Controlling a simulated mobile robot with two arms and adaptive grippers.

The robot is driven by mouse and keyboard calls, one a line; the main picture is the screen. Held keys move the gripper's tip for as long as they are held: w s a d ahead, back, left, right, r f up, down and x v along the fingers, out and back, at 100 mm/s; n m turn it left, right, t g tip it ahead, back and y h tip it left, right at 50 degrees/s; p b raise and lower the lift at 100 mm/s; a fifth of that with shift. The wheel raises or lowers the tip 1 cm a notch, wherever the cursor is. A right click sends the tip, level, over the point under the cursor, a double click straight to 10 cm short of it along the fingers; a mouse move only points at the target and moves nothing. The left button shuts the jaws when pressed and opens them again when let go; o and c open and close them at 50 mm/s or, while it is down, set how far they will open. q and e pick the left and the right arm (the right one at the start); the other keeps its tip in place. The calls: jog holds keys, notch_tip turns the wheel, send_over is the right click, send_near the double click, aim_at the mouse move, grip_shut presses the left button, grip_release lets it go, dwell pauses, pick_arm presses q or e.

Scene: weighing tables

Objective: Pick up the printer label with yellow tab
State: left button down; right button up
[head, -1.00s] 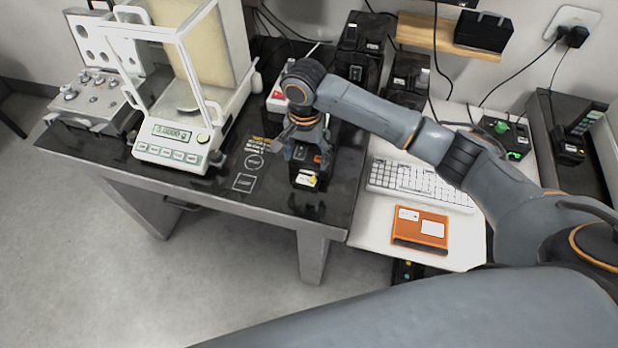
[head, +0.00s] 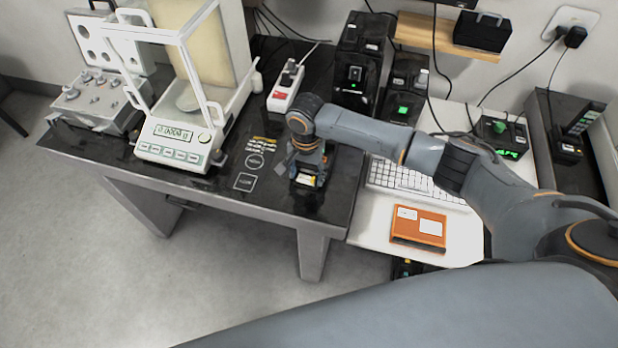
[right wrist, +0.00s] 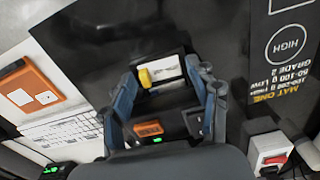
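The printer label (right wrist: 170,68) is a small white piece with a yellow tab (right wrist: 146,78), at the front of a black printer (right wrist: 172,122) with an orange display. In the head view the label (head: 306,180) shows at the front right of the dark table, just below my right gripper (head: 303,170). In the right wrist view my right gripper (right wrist: 163,72) is open, with one finger on either side of the label. I see no finger clearly touching it. The wrist hides most of the printer in the head view. My left gripper is not in view.
A balance (head: 178,140) with a glass-type shield stands left on the dark table (head: 215,180). A red and white power strip (head: 287,88) lies behind my gripper. A keyboard (head: 412,184) and orange case (head: 418,229) lie on the white table to the right.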

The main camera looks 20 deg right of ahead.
jog(key=shift+s, duration=0.1)
jog(key=c, duration=0.7)
jog(key=shift+c, duration=0.2)
jog(key=shift+r, duration=0.15)
